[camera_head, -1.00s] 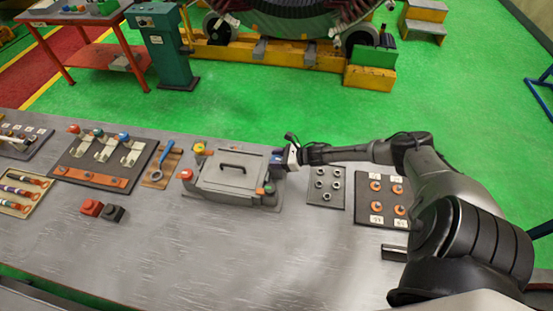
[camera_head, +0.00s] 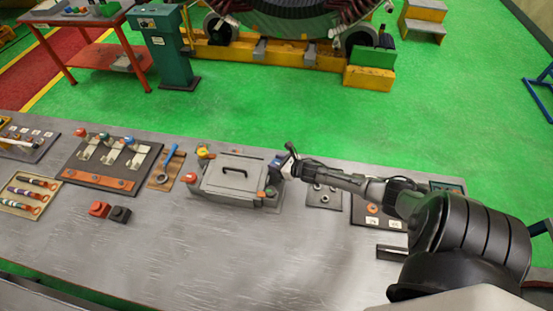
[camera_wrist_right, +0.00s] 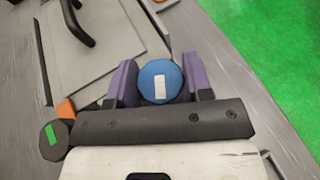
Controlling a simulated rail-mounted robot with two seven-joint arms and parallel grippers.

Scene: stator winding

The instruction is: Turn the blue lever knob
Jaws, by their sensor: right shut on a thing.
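The blue knob (camera_wrist_right: 160,82) is round and has a white label mark on its top. It sits at the right back corner of the grey lidded box (camera_head: 217,192). My right gripper (camera_wrist_right: 160,68) has its two purple fingers on either side of the knob, shut on it. In the head view this gripper (camera_head: 281,160) is small and mostly hides the knob. How far the knob has turned cannot be told. My left gripper is not in view.
The box has a black handle (camera_head: 234,171) and other coloured knobs at its corners. A lever panel (camera_head: 85,178) and a blue-handled tool (camera_head: 168,154) lie to the left. Plates with fittings lie by my right arm.

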